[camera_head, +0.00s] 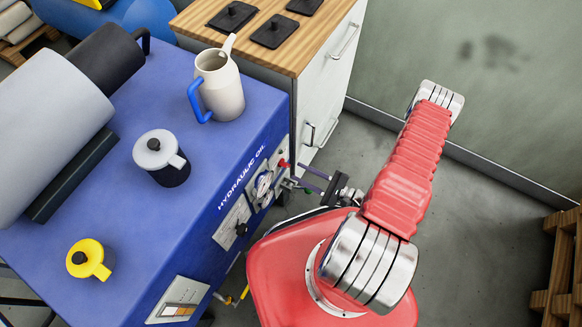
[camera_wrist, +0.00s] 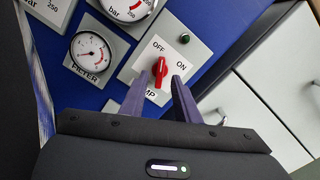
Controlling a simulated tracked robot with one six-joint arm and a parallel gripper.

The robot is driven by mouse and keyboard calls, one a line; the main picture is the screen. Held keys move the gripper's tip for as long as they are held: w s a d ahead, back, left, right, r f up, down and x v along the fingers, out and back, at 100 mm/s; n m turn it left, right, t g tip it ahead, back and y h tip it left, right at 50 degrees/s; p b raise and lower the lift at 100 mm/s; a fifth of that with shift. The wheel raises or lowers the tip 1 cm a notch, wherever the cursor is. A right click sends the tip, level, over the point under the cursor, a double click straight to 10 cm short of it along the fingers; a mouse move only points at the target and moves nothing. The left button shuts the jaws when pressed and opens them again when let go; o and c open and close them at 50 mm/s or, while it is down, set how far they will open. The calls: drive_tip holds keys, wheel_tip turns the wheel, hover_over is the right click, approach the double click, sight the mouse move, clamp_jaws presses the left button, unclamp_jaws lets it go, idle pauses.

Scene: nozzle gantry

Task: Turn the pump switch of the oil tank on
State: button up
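The blue oil tank (camera_head: 205,215) marked HYDRAULIC OIL stands at left in the head view. Its red pump switch (camera_wrist: 160,68) sits on a grey plate (camera_wrist: 132,68) in the wrist view, with OFF above it and ON to its right. The switch's upper end points close to OFF. In the head view the switch (camera_head: 283,162) is small at the tank's right edge. My gripper (camera_wrist: 157,78) is open, with one purple finger on each side of the switch's lower part. I cannot tell whether either finger touches it. My gripper (camera_head: 296,173) reaches toward the tank's front panel in the head view.
A filter gauge (camera_wrist: 90,54) and a dark green lamp (camera_wrist: 183,38) are near the switch. A white cabinet (camera_head: 325,85) with handles stands beside the tank. A jug (camera_head: 222,88) stands on the tank top.

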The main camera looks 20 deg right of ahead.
sight(288, 167)
drive_tip(key=shift+x, duration=2.45)
drive_tip(key=shift+c, duration=0.2)
clamp_jaws()
